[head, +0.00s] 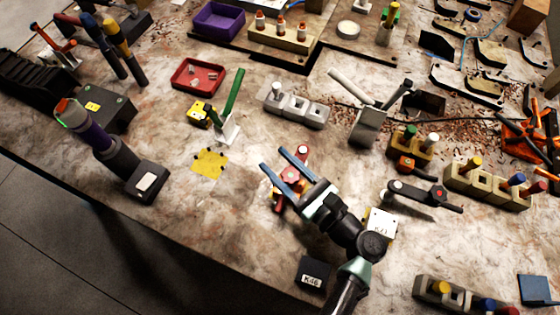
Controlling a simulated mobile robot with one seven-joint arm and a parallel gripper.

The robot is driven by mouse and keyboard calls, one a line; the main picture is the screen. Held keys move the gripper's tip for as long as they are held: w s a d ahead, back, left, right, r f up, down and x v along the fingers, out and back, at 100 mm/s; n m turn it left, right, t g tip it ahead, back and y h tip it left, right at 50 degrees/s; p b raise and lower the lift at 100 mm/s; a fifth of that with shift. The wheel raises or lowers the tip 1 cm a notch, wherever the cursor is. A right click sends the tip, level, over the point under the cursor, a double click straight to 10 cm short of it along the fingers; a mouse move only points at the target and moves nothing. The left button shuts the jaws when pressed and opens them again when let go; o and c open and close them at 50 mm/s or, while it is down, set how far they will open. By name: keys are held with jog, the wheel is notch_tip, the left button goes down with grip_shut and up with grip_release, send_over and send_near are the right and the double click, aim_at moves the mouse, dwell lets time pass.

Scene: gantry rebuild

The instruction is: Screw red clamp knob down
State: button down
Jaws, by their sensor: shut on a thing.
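The red clamp knob (291,175) shows between the two blue fingers of my gripper (273,158), near the middle of the bench. My gripper is shut on the knob, reaching over it from the lower right. A red part with a pale round top (303,151) stands just beyond the fingers. A red and orange part (278,198) shows on the near side of the fingers. Both seem to belong to the clamp, but my gripper and wrist hide much of its body. I cannot tell how far down the knob is.
A white block with a green lever (232,110) stands at upper left of my gripper. A grey block (297,107) and a grey lever clamp (368,125) stand behind. A black block (313,272) and a white-topped block (381,223) flank my arm.

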jog(key=shift+d+r+m+t+h+p, duration=0.1)
jog(key=shift+r+m+t+h+p, duration=0.15)
jog(key=shift+m+t+h+p, duration=0.45)
jog(key=shift+w+d+f+m+t+h+p, duration=0.1)
jog(key=shift+d+m+t+h+p, duration=0.1)
jog(key=shift+m+t+h, duration=0.4)
jog(key=shift+w+d+f+m+t+h+p, duration=0.15)
jog(key=shift+m+t+h+p, duration=0.2)
jog(key=shift+h, duration=0.45)
jog(key=shift+w+d+r+m+t+h+p, duration=0.1)
jog(key=shift+m+t+h, duration=0.4)
jog(key=shift+h, duration=0.2)
jog(key=shift+c, duration=2.4)
grip_release()
jog(key=shift+f, duration=0.1)
jog(key=b+v, duration=0.1)
jog(key=v, duration=1.2)
jog(key=shift+b, duration=0.35)
